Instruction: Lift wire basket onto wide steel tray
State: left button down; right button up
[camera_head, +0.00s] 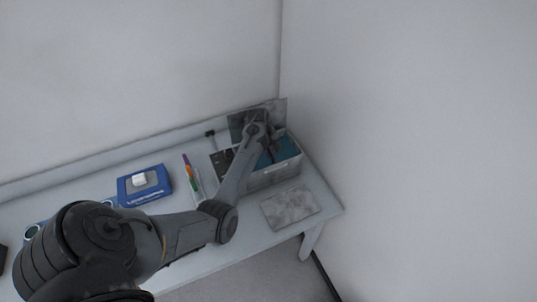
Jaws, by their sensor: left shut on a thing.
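A light grey, box-like container with a teal inside (290,167) stands at the right end of the table; I take it for the wire basket, though no mesh can be made out. A flat, mottled grey plate (290,207), which looks like the wide steel tray, lies empty in front of it near the table's front right corner. My left gripper (270,153) reaches down at the container's back left part and is shut on it, as far as I can tell. The fingertips are small and dark, and my wrist hides part of the container. My right gripper is out of view.
A blue box with a white piece on top (145,183) and several coloured pens (189,168) lie to the left. A dark panel (237,126) stands behind my wrist. Walls close off the back and right of the table (243,222).

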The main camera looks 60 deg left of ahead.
pick_arm(q)
notch_tip(320, 180, up, 26)
jog(key=p, duration=1)
jog(key=shift+f, duration=0.1)
jog(key=shift+w, duration=0.1)
